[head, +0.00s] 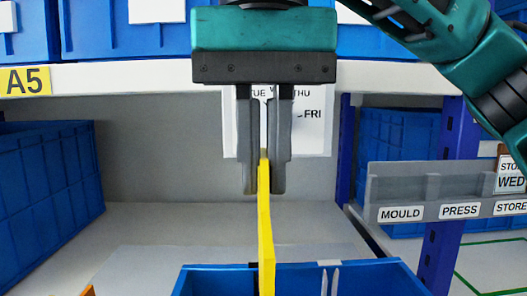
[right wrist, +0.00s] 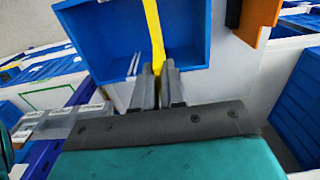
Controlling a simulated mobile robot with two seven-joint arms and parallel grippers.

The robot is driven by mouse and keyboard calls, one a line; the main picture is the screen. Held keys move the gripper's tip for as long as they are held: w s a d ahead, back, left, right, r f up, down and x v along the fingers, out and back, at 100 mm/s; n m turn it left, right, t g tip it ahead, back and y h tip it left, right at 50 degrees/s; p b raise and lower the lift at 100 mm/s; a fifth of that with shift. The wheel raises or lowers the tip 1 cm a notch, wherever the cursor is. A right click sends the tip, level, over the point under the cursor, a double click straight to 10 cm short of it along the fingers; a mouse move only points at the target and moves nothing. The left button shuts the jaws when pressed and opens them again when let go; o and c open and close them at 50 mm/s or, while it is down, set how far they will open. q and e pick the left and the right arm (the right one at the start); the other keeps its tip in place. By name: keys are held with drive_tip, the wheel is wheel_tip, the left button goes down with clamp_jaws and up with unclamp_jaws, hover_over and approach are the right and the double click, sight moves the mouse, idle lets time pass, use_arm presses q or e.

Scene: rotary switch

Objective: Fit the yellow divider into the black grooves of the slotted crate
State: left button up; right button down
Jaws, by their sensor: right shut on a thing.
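My right gripper (head: 264,186) hangs down in the middle of the head view, its two grey fingers shut on the top end of the yellow divider (head: 266,240). The divider is a thin upright strip, seen nearly edge-on. Its lower part passes in front of the far rim of the blue slotted crate (head: 370,272). In the right wrist view the divider (right wrist: 152,30) runs from the fingers across the crate (right wrist: 95,40). A small dark mark shows on the crate rim beside the divider. I cannot tell whether the divider is in the grooves. My left gripper is not in view.
Pale upright strips (head: 329,282) show inside the crate, right of the divider. A blue bin (head: 50,180) stands at left. A grey rack (head: 450,208) with labels stands at right. A white shelf edge (head: 140,76) crosses behind. An orange object (right wrist: 262,15) lies beside the crate.

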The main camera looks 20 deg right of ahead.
drive_tip(key=shift+f, duration=0.35)
idle(0.4)
drive_tip(key=shift+f+b, duration=0.6)
drive_tip(key=shift+f, duration=0.25)
idle(0.3)
